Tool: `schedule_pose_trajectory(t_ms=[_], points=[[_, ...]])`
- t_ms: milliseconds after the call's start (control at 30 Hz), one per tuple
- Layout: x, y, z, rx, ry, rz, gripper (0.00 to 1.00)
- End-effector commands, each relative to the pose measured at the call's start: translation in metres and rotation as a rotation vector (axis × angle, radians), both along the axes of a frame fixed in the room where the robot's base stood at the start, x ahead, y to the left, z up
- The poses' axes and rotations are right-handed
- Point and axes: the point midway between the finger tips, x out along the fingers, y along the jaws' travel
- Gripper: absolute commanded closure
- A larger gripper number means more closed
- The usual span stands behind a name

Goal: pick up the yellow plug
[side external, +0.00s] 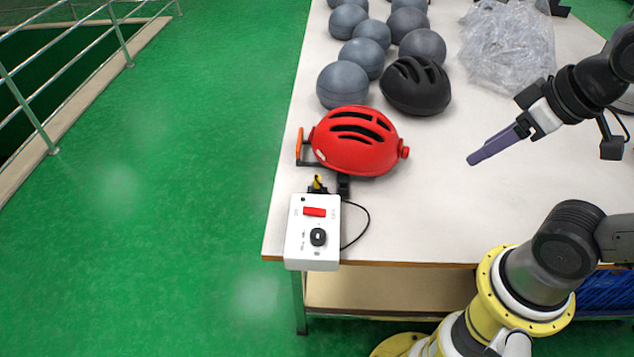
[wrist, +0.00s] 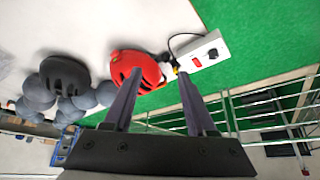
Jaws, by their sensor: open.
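The yellow plug (side external: 317,182) is a small yellow and black piece at the back edge of the white control box (side external: 313,258), in front of the red helmet (side external: 357,150). In the wrist view the plug (wrist: 176,70) is a tiny yellow spot beside the box (wrist: 205,54), close to the right finger in the picture. Whether it sits in a socket is too small to tell. My gripper (side external: 470,161) is in the air above the right part of the table, well apart from the plug. In the wrist view its two fingers (wrist: 158,84) are spread with nothing between them.
The red helmet rests in a holder with an orange part (side external: 299,144) at the table's left edge. A black cable (side external: 366,222) loops right of the box. A black helmet (side external: 416,86), several grey balls (side external: 342,86) and clear plastic wrap (side external: 508,48) lie behind. The table's middle front is clear.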

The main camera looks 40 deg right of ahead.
Motion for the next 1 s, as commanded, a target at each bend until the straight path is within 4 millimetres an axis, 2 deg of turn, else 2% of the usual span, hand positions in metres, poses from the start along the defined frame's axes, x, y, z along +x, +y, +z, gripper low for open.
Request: schedule_pose_trajectory(t_ms=[133,267,467,600,767,867,1000], points=[[0.000,0.000,0.003,0.044,0.002,-0.082,0.43],[0.017,0.000,0.031,0.120,-0.027,-0.217,0.43],[0.066,0.005,0.062,0.219,0.013,-0.394,0.43],[0.112,0.011,0.072,0.269,0.066,-0.508,0.43],[0.174,0.024,0.066,0.306,0.147,-0.632,0.43],[0.212,0.034,0.051,0.314,0.201,-0.695,0.43],[0.260,0.051,0.015,0.301,0.279,-0.758,0.43]])
